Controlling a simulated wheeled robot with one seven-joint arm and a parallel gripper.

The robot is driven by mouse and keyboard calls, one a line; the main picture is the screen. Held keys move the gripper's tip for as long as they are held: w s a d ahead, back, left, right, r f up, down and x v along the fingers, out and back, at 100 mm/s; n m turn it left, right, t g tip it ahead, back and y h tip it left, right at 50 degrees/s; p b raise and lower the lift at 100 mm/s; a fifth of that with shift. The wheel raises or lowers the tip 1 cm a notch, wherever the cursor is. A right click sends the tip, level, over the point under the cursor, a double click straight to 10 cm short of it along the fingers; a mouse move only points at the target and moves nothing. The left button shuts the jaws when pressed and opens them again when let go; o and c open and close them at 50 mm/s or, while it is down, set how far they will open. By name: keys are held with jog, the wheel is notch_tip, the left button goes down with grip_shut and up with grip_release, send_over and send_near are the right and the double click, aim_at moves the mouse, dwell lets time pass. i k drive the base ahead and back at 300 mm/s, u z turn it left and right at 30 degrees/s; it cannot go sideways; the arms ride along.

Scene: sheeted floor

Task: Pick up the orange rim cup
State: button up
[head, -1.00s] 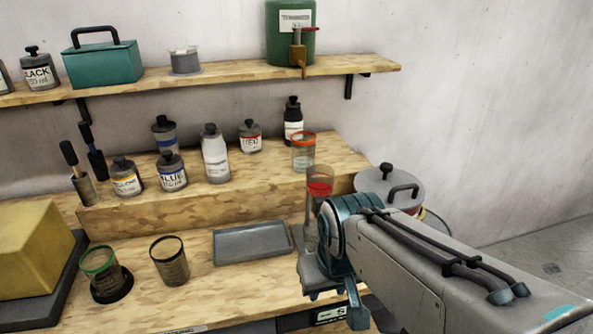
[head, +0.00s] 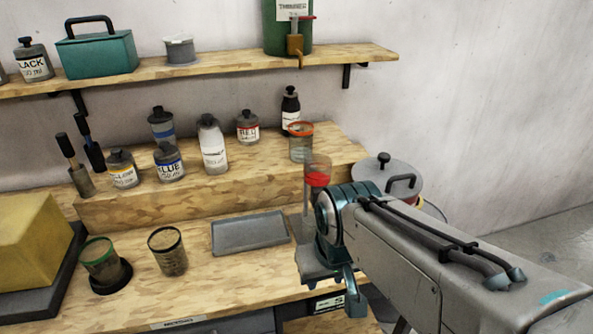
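The orange rim cup (head: 300,147) is a clear cup with an orange band at its top. It stands upright at the right end of the raised wooden step, in front of a dark bottle. My gripper (head: 325,275) is in front of the step, below and slightly right of the cup, and apart from it. Its fingers are largely hidden by my own wrist, so its opening does not show. A clear vessel with red contents (head: 318,178) shows just above my wrist, its lower part partly hidden. I cannot tell whether my gripper touches it.
Several labelled bottles (head: 213,150) stand on the step left of the cup. A lidded pot (head: 405,165) is right of my wrist. A grey tray (head: 250,234), a green-rimmed cup (head: 98,250) and a dark-rimmed cup (head: 167,238) are on the lower bench. A shelf (head: 225,66) runs above.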

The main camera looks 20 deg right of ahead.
aim_at(301, 142)
jog(key=u, duration=0.5)
jog(key=k, duration=1.1)
jog(key=z, duration=0.3)
jog(key=i, duration=0.6)
jog(key=z, duration=0.2)
